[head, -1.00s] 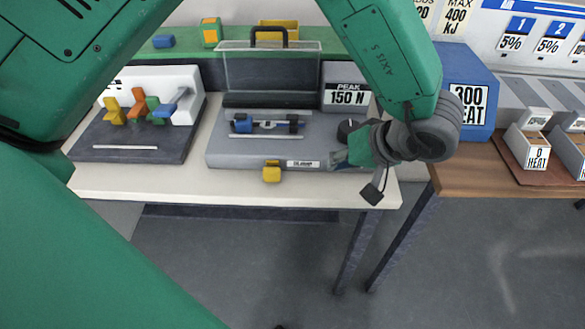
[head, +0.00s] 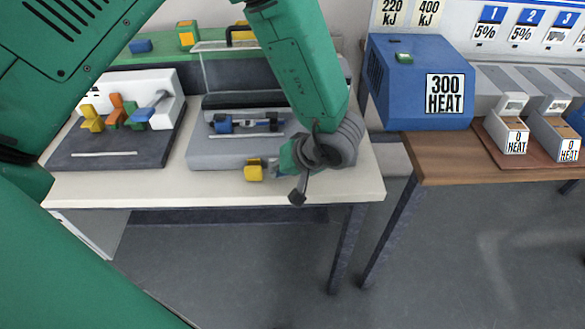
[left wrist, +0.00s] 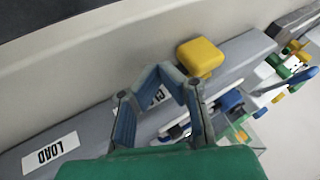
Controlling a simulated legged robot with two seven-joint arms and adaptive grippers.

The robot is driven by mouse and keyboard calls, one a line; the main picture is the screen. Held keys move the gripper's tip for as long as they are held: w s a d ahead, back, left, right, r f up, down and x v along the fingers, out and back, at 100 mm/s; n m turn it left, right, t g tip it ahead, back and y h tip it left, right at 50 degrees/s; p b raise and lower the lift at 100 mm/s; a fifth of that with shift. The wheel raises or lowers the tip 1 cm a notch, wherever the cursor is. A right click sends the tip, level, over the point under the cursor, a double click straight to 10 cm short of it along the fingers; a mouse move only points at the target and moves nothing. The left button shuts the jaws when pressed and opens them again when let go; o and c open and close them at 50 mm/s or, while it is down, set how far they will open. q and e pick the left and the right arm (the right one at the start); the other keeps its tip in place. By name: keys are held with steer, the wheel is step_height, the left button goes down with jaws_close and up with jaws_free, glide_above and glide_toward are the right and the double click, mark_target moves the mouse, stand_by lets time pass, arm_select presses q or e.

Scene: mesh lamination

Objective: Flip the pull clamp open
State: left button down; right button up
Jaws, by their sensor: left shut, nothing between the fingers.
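The pull clamp's yellow handle (head: 253,170) sticks out at the front edge of the grey test fixture (head: 215,153). In the left wrist view the yellow handle (left wrist: 200,57) is a rounded block just beyond my fingers, with a partly covered label (left wrist: 157,97) behind them. My left gripper (left wrist: 165,72) is shut and empty, its tips close beside the handle; I cannot tell whether they touch it. In the head view my left gripper (head: 274,167) is just right of the handle, its fingers mostly hidden by the wrist. My right gripper is not in view.
A dark board (head: 110,160) with coloured toggle clamps stands left of the fixture. A blue box (head: 400,110) reading 300 HEAT stands on the right-hand wooden table (head: 430,160). A white LOAD label (left wrist: 50,152) shows on the fixture front. Open floor lies before the tables.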

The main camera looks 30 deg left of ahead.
mark_target(251, 170)
arm_select(q)
steer(key=shift+s+a, duration=0.15)
steer(key=shift+a, duration=0.15)
steer(key=shift+a+f, duration=0.1)
steer(key=shift+a, duration=0.2)
steer(key=shift+a+f, duration=0.15)
steer(key=shift+a, duration=0.55)
steer(key=shift+s+a+p, duration=0.15)
steer(key=shift+p, duration=0.15)
steer(key=s+p, duration=0.1)
steer(key=a+p, duration=0.1)
steer(key=p, duration=0.1)
steer(key=shift+s+a+r, duration=0.3)
steer(key=shift+s+r, duration=0.1)
steer(key=shift+s+a+p, duration=0.25)
steer(key=shift+p, duration=0.15)
steer(key=shift+s+a, duration=0.15)
steer(key=shift+a, duration=0.15)
steer(key=shift+a+f, duration=0.3)
steer(key=shift+a, duration=0.25)
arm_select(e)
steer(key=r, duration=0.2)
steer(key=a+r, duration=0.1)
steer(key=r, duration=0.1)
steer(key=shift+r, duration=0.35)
